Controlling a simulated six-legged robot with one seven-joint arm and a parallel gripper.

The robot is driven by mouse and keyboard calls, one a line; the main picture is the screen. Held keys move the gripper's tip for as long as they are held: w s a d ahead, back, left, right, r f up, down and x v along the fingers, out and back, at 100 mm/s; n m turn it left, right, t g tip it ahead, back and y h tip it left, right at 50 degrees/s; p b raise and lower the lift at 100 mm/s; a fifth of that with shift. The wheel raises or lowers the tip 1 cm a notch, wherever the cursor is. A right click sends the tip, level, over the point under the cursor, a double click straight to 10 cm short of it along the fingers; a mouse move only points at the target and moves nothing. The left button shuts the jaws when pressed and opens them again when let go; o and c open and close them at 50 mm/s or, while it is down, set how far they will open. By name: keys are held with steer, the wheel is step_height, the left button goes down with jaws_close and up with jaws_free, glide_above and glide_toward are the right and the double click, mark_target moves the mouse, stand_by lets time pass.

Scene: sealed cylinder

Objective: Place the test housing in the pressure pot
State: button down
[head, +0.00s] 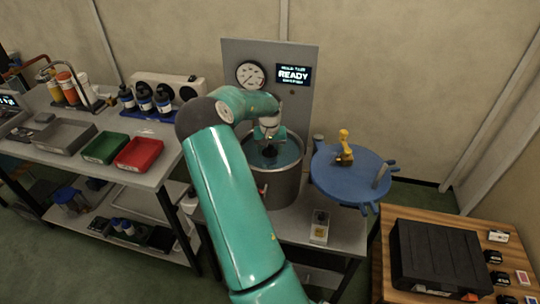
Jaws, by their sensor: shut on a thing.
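The pressure pot (282,189) is a grey metal cylinder on a small table, open at the top, with blue-green liquid inside. My gripper (269,148) points down over the pot's opening, near its middle. It is shut on a small dark thing that I take to be the test housing (270,152); it is mostly hidden by my gripper. I cannot tell whether it touches the liquid. The blue round lid (335,178) with a yellow handle (344,147) lies to the right of the pot.
A panel with a gauge (251,75) and a "READY" display (293,75) stands behind the pot. A bench at left holds a green tray (104,148), a red tray (139,153) and dark bottles. A black case (437,255) sits on a wooden table at right.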

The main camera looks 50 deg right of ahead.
steer(key=shift+d+f, duration=0.1)
steer(key=shift+f, duration=0.7)
steer(key=shift+f, duration=0.1)
steer(key=c, duration=0.5)
jaws_free()
steer(key=shift+f, duration=0.1)
